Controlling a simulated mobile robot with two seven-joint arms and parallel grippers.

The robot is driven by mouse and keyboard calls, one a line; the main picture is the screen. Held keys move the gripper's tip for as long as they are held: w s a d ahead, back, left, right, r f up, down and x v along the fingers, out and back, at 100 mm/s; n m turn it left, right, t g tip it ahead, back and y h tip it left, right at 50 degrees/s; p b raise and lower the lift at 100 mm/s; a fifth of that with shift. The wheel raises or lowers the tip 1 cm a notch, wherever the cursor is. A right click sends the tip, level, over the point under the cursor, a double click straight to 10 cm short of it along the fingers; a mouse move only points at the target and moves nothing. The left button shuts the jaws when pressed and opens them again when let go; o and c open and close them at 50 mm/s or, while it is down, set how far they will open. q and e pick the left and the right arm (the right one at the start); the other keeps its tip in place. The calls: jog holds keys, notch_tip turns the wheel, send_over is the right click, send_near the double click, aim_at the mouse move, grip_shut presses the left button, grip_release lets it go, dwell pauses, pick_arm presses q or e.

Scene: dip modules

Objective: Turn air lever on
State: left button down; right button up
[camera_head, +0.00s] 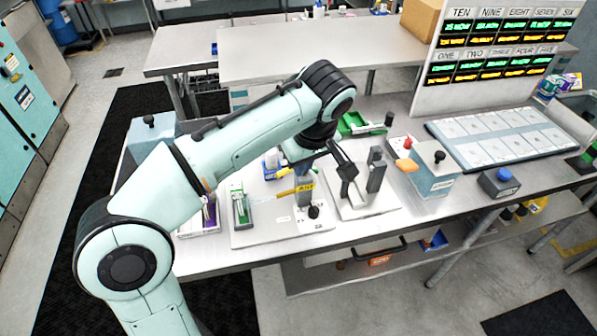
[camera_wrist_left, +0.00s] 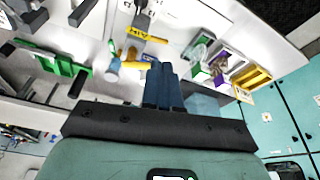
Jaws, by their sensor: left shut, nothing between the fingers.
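The yellow air lever (camera_head: 296,190) with dark lettering sits on a fixture on the white base plate (camera_head: 262,236). In the left wrist view the lettered yellow lever (camera_wrist_left: 138,33) shows beyond the fingertips. My left gripper (camera_head: 302,168) hangs pointing down just above and behind the lever, partly hidden by my arm. In the left wrist view its dark blue fingers (camera_wrist_left: 163,72) are together with nothing between them. They look close to the lever; I cannot tell if they touch it. My right gripper is out of view.
Grey upright blocks (camera_head: 375,172) stand right of the lever. A green-topped module (camera_head: 240,207) stands left of it. A teal box with a black knob (camera_head: 433,175) and a blue button box (camera_head: 500,181) are farther right. The front table strip is clear.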

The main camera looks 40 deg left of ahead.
pick_arm(q)
jog(key=v, duration=0.4)
jog(key=shift+w+r+p, duration=0.1)
jog(key=shift+r+p, duration=0.25)
jog(key=shift+p, duration=0.05)
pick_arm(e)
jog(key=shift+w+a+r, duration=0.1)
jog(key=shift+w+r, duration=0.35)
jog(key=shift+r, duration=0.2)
